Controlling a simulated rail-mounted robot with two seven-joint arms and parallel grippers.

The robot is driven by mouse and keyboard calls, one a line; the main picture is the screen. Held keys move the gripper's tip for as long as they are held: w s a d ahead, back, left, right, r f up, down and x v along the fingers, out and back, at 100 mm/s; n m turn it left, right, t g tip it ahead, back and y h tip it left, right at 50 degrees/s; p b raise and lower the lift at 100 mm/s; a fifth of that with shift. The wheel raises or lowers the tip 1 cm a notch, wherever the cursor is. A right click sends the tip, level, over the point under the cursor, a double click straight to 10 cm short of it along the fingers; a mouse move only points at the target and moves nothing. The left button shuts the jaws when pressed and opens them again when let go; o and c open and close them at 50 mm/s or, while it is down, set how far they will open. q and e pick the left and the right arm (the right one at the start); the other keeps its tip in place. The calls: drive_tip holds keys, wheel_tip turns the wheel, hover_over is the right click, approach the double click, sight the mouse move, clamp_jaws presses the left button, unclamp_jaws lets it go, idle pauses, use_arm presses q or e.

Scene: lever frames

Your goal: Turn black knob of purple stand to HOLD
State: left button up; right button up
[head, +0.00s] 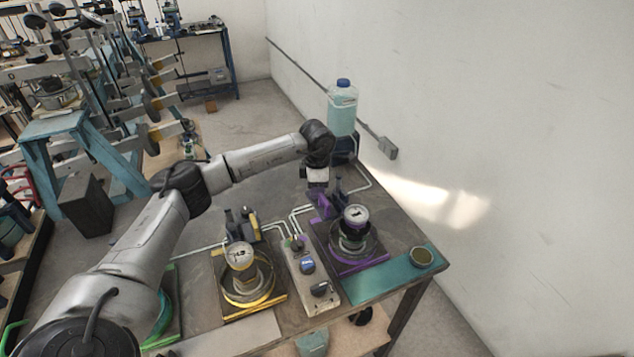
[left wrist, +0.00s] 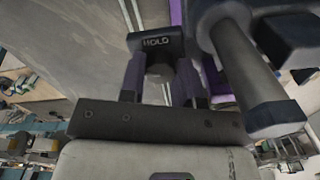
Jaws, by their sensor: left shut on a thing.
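My left gripper (head: 319,188) reaches down over the back of this stand. In the left wrist view its two fingers (left wrist: 160,78) are shut on the black knob, which is mostly hidden between them. A dark block lettered HOLD (left wrist: 156,43) shows just beyond the fingertips. Which way the knob points cannot be told. My right gripper is in neither view.
A yellow stand (head: 272,301) with a gauge is to the left, and a panel with a blue knob (head: 307,267) lies between the stands. A jug (head: 342,108) stands behind my gripper. A thick dark cylinder (left wrist: 255,85) is close to the right of my fingers.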

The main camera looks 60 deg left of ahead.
use_arm(q)
drive_tip(key=m+p, duration=0.1)
drive_tip(key=m, duration=0.2)
drive_tip(key=shift+r, duration=0.15)
drive_tip(key=m+p, duration=0.1)
drive_tip(key=m, duration=0.1)
drive_tip(key=shift+m, duration=0.3)
drive_tip(key=m+p, duration=0.1)
drive_tip(key=m, duration=0.2)
drive_tip(key=shift+m, duration=1.1)
drive_tip(key=o, duration=0.6)
drive_tip(key=shift+o, duration=0.2)
